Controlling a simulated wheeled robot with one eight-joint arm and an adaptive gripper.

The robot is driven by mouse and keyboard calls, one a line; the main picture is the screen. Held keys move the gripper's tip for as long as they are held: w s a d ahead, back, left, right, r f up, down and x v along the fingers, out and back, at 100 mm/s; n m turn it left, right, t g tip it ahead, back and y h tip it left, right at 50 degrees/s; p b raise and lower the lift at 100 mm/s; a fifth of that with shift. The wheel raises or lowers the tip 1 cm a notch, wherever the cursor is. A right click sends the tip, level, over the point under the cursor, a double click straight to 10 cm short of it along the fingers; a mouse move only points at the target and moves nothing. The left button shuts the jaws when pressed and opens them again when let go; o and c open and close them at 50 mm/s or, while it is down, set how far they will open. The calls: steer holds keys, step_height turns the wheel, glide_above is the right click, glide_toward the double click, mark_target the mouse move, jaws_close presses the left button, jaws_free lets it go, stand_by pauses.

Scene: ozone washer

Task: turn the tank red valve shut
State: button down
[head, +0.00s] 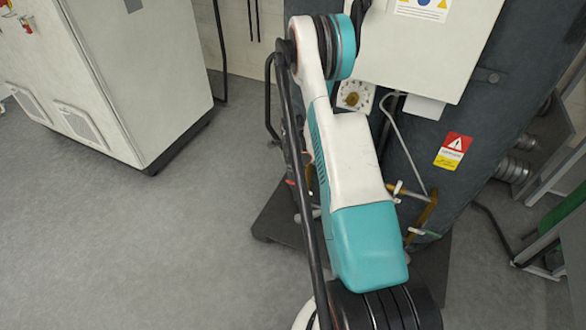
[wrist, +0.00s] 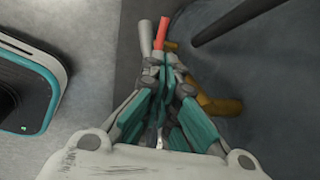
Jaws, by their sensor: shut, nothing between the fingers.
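The red valve handle (wrist: 163,32) shows in the wrist view as a short red bar just beyond my fingertips, slightly above the picture's middle. A pale grey rod (wrist: 145,38) stands beside it on the left. My gripper (wrist: 164,78) is shut, with its teal and grey fingers together and nothing held. The fingertips overlap the lower end of the red handle in the picture; I cannot tell whether they touch it. In the head view my arm hides the gripper and most of the valve area. The dark tank (head: 405,160) stands behind the arm.
A brown pipe (wrist: 215,104) runs right of my fingers, close to the tank wall. A white box (head: 435,45) is fixed on the tank. A white cabinet (head: 120,75) stands at left, with open grey floor (head: 150,240) before it. Green-framed equipment (head: 550,240) stands at right.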

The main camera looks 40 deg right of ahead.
mark_target(296, 183)
steer(key=b+x, duration=0.3)
steer(key=x, duration=0.7)
steer(key=shift+f+b, duration=0.15)
steer(key=shift+b, duration=0.25)
steer(key=shift+w+f+g, duration=0.1)
steer(key=shift+f+g, duration=0.3)
steer(key=shift+f, duration=0.05)
